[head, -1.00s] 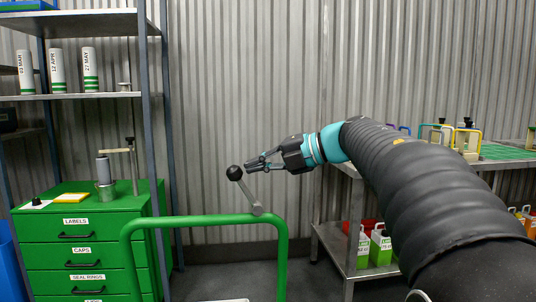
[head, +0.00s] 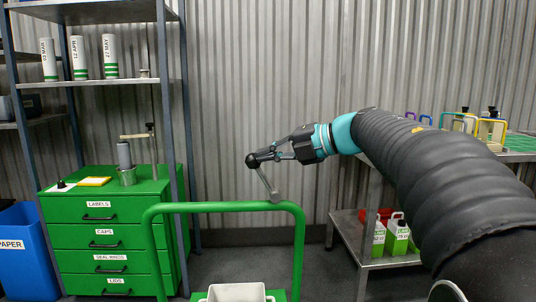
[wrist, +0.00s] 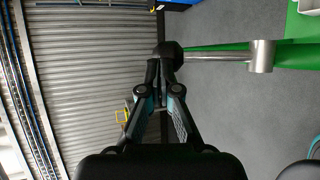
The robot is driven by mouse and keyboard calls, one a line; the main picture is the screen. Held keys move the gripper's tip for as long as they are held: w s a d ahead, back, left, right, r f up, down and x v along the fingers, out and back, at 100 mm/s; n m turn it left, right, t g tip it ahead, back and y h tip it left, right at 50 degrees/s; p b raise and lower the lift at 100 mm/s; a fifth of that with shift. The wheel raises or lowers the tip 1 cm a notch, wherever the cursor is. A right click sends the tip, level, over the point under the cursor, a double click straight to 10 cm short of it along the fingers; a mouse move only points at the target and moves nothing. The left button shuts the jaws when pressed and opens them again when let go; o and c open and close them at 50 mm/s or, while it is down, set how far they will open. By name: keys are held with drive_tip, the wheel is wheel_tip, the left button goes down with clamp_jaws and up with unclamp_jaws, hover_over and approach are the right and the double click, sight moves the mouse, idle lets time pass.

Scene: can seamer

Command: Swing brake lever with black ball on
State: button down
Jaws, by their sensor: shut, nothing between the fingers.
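The brake lever is a short grey metal rod (head: 266,183) with a black ball (head: 251,161) on its end. It leans up and left from the top bar of a green tubular handle (head: 225,207). My gripper (head: 263,155) reaches in from the right, its shut fingertips at the ball. In the wrist view my fingers (wrist: 165,70) are together, with the black ball (wrist: 171,51) right at their tips. The rod runs right from it to a metal hub (wrist: 261,56). The fingers are not around the ball; whether they touch it I cannot tell.
A green drawer cabinet (head: 105,238) and shelf rack (head: 100,82) stand left, beside a blue paper bin (head: 22,255). A grey container (head: 237,293) sits low behind the handle. A metal table (head: 365,215) with jugs stands right. Corrugated wall is behind.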

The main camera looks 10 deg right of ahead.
drive_tip(key=a+r+p+v, duration=0.1)
drive_tip(key=r+v, duration=0.2)
drive_tip(key=v, duration=1)
drive_tip(key=w+d+r+m+t+h, duration=0.4)
drive_tip(key=w+d+m+t+h, duration=0.4)
drive_tip(key=w+d+m+t, duration=0.35)
drive_tip(key=s+d+f+m+g+h, duration=0.5)
drive_tip(key=s+d+f+m+h, duration=0.45)
drive_tip(key=m, duration=0.55)
drive_tip(key=s+a+f+m+g, duration=0.4)
drive_tip(key=s+f, duration=0.3)
drive_tip(key=f, duration=0.4)
drive_tip(key=s+a+f+m+g, duration=0.2)
drive_tip(key=s+a+f+g, duration=0.3)
drive_tip(key=f, duration=0.5)
drive_tip(key=s+a+f+y, duration=0.2)
drive_tip(key=s+a+f, duration=0.1)
drive_tip(key=s+a, duration=0.3)
drive_tip(key=s+a+f+y, duration=0.3)
drive_tip(key=s+a, duration=0.3)
drive_tip(key=a, duration=0.3)
drive_tip(key=shift+s+a+f+n, duration=0.15)
drive_tip(key=shift+s+f+n, duration=0.15)
drive_tip(key=shift+f+n, duration=0.15)
